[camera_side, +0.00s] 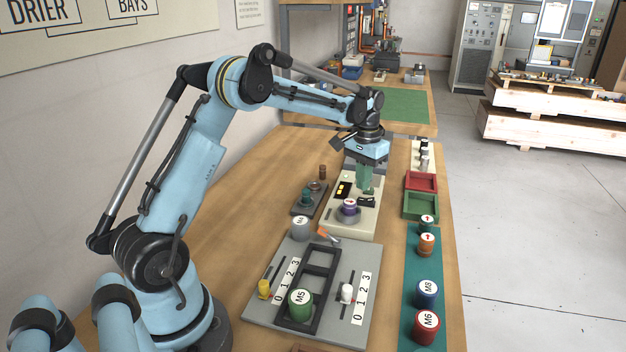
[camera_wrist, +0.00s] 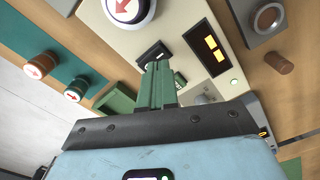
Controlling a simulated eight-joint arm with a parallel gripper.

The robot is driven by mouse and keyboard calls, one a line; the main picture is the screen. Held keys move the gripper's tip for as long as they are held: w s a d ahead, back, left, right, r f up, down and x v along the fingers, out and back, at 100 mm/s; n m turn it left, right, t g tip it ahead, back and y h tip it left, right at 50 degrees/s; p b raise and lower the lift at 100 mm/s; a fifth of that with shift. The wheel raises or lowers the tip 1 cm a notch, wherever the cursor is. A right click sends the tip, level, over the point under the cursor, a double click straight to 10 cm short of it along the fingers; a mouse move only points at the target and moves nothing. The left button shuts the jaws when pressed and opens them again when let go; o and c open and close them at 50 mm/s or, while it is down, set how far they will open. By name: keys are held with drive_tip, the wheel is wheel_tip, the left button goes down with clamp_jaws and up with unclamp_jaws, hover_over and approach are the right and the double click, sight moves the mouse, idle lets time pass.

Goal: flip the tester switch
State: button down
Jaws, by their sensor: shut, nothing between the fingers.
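The tester is a cream box (camera_side: 342,222) in the middle of the bench. It also fills the middle of the wrist view (camera_wrist: 180,20). The black switch (camera_side: 367,201) is on its top face, and in the wrist view the switch (camera_wrist: 154,54) shows just beyond my fingertips. My gripper (camera_side: 364,190) has green fingers, shut and empty, pointing down over the tester close to the switch. In the wrist view the fingers (camera_wrist: 160,66) partly cover the switch's near side. I cannot tell whether they touch it, or which way it is set.
A purple cylinder with a white cap (camera_side: 349,207) stands on the tester beside the switch. A yellow-lit window (camera_wrist: 211,45) and a small green lamp (camera_wrist: 234,82) are on its face. Red (camera_side: 421,181) and green (camera_side: 421,205) trays lie to the right. A grey plate (camera_side: 285,265) lies in front.

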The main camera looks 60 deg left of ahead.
sight(362, 201)
drive_tip(key=shift+r, duration=2.1)
drive_tip(key=s+d+r+m+t, duration=0.1)
drive_tip(key=s+d+r+t, duration=0.2)
drive_tip(key=s+d+r, duration=0.45)
drive_tip(key=s+d+f+m+t, duration=0.2)
drive_tip(key=s+d+f+t, duration=0.2)
drive_tip(key=s+d, duration=0.5)
drive_tip(key=shift+s+d+f, duration=0.3)
drive_tip(key=shift+s+f, duration=0.15)
drive_tip(key=shift+s, duration=0.5)
